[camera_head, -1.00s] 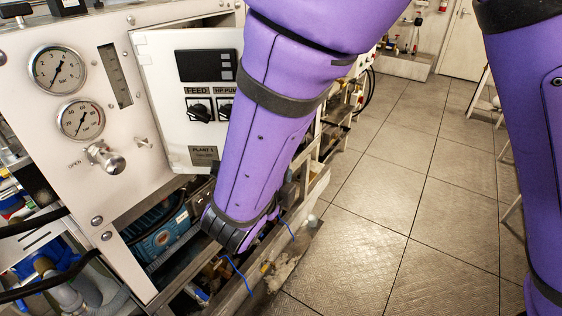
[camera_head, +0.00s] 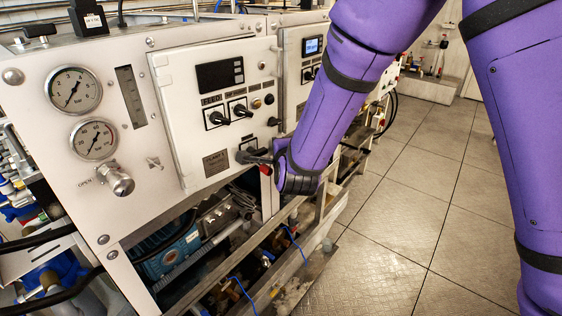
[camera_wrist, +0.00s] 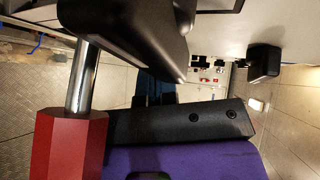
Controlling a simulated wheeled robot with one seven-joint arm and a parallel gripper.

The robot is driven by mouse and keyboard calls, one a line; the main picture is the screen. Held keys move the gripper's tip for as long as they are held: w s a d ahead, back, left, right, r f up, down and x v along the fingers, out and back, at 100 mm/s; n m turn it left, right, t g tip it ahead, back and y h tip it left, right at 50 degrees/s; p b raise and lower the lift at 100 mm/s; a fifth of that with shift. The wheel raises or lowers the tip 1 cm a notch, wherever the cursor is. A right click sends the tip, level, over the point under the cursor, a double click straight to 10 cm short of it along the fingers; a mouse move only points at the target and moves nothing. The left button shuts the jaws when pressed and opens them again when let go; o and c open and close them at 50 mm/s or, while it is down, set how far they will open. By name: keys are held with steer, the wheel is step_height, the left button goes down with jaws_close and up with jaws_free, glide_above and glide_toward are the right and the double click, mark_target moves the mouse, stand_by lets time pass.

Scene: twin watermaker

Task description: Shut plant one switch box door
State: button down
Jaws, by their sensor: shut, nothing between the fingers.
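The plant one switch box door (camera_head: 195,131) is a white panel with a dark display, feed and HP pump switches and a dark label plate (camera_head: 215,162). It lies nearly in line with the gauge panel; I cannot tell whether a narrow gap remains. My gripper (camera_head: 250,158) is shut and empty at the door's lower right corner, and appears to be against its face. The latch side is partly hidden by my gripper.
The gauge panel (camera_head: 60,130) with a round valve knob (camera_head: 118,180) is left of the door. A second white box (camera_head: 295,85) is to its right. A metal frame rail (camera_head: 245,262) with pump parts lies below. Tiled floor (camera_head: 400,220) at right is clear.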

mark_target(269, 142)
steer(key=w+a+n+y, duration=0.2)
steer(key=w+a, duration=0.1)
steer(key=shift+w+g+y, duration=0.2)
steer(key=shift+g+y, duration=0.1)
steer(key=shift+y, duration=0.1)
steer(key=shift+w+a+r+n, duration=0.15)
steer(key=shift+r+n, duration=0.05)
steer(key=shift+n, duration=0.1)
